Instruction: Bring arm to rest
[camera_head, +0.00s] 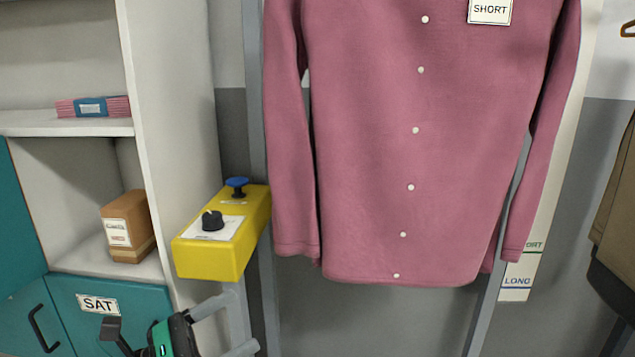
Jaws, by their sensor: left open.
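My left gripper (240,322) shows at the bottom left of the head view, with its black and green wrist part at the lower edge. The gripper appears apart from the box. The rest of my left arm is cut off by the lower edge. My right gripper is not in view.
A pink shirt (350,150) hangs in front of a grey frame, right of the gripper. A white shelf unit (165,120) with teal doors stands at the left, holding a brown box (143,240) and a folded striped bundle (70,107). Brown clothing (618,200) hangs at the right edge.

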